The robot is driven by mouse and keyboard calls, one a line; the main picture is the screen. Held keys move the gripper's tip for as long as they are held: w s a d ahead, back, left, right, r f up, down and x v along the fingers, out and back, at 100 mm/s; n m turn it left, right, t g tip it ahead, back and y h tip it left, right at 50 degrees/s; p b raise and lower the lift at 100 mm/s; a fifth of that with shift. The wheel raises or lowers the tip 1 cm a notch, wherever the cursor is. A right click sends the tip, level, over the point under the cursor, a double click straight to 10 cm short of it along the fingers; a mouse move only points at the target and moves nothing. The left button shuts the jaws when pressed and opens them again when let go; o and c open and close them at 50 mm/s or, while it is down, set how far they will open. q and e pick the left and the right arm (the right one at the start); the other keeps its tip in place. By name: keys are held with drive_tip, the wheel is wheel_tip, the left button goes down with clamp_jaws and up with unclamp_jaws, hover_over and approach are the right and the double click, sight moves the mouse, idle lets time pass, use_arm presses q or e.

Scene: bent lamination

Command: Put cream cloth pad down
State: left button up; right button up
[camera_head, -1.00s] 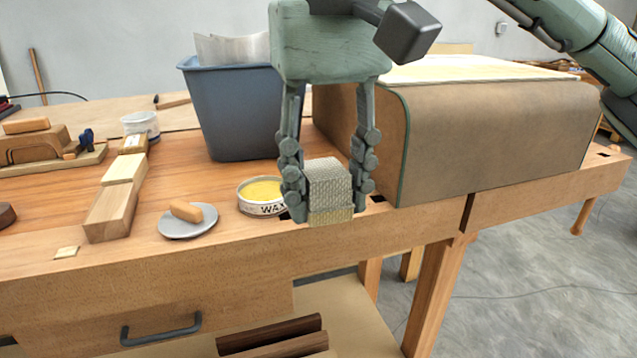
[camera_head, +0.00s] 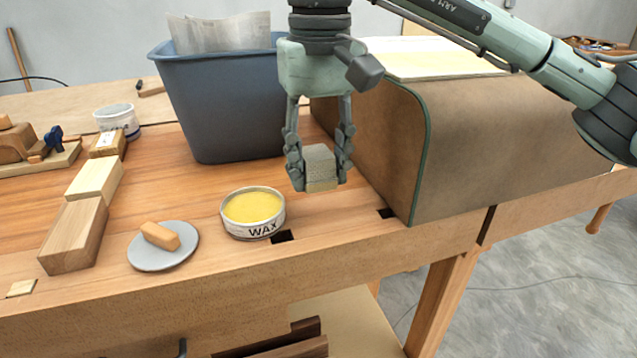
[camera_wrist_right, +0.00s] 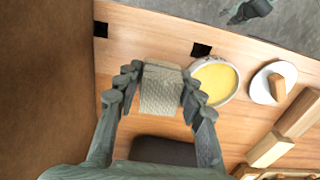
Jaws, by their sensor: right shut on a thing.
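The cream cloth pad (camera_head: 320,166) is a small woven block between the fingers of my right gripper (camera_head: 320,172), which is shut on it. In the right wrist view the pad (camera_wrist_right: 161,90) sits between both fingertips of the gripper (camera_wrist_right: 158,88). In the head view the pad is just right of and behind the wax tin, over the bench top (camera_head: 345,215). I cannot tell whether its underside touches the wood. My left gripper is not in view.
The open wax tin (camera_head: 253,212) stands close on the left. A blue-grey bin (camera_head: 225,110) is behind, and a large brown curved form (camera_head: 470,140) is on the right. A grey disc (camera_head: 163,257) holds a tan stick (camera_head: 160,236). Dark square holes mark the bench's front.

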sight(319, 210)
drive_tip(key=shift+w+f, duration=0.45)
drive_tip(key=shift+w, duration=0.25)
drive_tip(key=shift+f+p, duration=0.35)
drive_tip(key=shift+f, duration=1.65)
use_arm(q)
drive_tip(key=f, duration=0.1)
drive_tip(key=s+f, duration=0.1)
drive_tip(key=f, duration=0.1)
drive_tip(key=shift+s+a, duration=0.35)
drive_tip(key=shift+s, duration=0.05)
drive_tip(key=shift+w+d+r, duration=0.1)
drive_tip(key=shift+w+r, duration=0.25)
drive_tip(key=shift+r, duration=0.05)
use_arm(e)
drive_tip(key=shift+f, duration=0.15)
drive_tip(key=o, duration=1)
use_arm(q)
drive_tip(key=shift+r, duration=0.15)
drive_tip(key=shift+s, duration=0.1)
use_arm(e)
drive_tip(key=shift+r, duration=0.2)
